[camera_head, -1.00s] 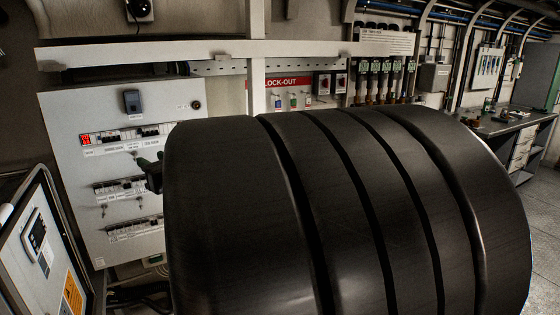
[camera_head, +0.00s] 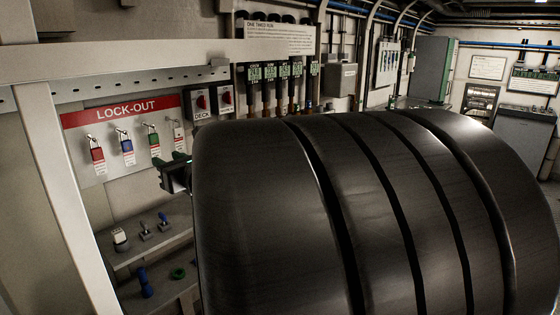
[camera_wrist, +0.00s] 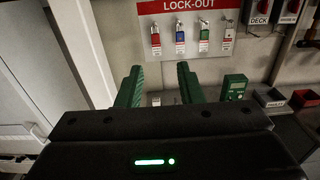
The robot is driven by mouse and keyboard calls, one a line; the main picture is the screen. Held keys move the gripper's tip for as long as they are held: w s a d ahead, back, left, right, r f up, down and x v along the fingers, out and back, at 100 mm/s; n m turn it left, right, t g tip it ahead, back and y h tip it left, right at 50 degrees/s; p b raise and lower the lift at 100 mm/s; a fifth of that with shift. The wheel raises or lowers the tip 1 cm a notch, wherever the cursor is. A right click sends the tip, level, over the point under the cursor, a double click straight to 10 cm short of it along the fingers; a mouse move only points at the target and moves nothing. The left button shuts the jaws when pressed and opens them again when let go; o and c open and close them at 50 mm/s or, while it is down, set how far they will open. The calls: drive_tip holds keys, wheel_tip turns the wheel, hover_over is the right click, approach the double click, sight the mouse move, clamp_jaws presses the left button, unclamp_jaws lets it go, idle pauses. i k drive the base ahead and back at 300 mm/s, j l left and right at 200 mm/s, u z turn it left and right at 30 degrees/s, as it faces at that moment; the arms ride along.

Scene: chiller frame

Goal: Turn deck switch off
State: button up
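The knob's exact setting is too small to tell.
The lock-out board (camera_head: 125,135) holds several coloured padlocks. A pale frame post (camera_head: 62,170) and crossbar (camera_head: 120,60) stand in front at the left. A shelf (camera_head: 160,245) with small items lies below. In the wrist view, small bins (camera_wrist: 270,100) sit at the right.

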sight(201, 103)
drive_tip(key=i+j, duration=0.15)
drive_tip(key=i, duration=0.6)
drive_tip(key=i+j, duration=0.15)
drive_tip(key=i, duration=0.65)
drive_tip(key=i+j, duration=0.15)
drive_tip(key=i, duration=0.6)
